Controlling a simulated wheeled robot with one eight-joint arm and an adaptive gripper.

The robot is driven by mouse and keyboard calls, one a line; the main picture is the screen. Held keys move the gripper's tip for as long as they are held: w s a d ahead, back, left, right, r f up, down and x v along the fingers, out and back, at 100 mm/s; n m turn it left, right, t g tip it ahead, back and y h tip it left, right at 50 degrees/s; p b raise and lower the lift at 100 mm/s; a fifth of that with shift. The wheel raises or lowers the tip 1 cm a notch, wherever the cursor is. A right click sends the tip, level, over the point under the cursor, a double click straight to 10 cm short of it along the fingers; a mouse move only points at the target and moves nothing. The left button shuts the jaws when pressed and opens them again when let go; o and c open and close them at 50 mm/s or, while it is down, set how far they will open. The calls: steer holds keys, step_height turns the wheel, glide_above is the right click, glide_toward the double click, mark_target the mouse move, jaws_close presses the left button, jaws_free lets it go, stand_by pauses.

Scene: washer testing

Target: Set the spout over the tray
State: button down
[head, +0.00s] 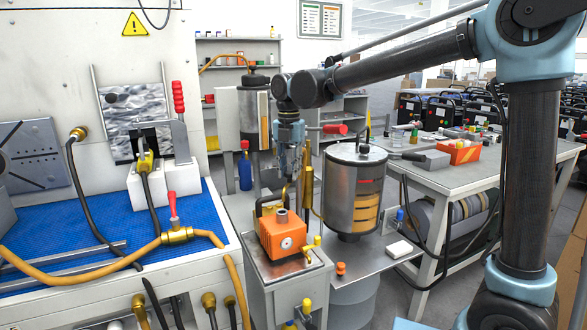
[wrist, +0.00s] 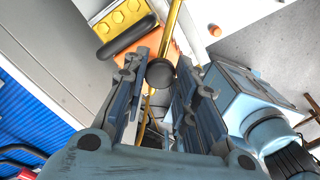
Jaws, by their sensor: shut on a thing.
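My gripper (head: 293,172) hangs pointing down at the middle of the head view, behind and above an orange box. In the wrist view its two fingers (wrist: 160,85) are closed around a round black knob. The knob sits against a thin brass tube, which I take to be the spout (wrist: 172,32). In the head view the spout (head: 307,190) stands nearly upright beside the fingers, left of a steel drum. A flat grey metal shelf (head: 372,266), possibly the tray, extends around the drum's foot. The spout's lower end and outlet are hard to make out.
The orange box (head: 283,235) with a gauge and black handle stands on a metal-topped cabinet close below my gripper. The steel drum (head: 353,190) is close on the right.

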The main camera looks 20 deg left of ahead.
steer(key=shift+w, duration=0.25)
steer(key=c, duration=1.3)
jaws_free()
steer(key=shift+d, duration=0.1)
steer(key=shift+r, duration=0.1)
step_height(320, 180, up, 12)
steer(key=shift+f, duration=0.1)
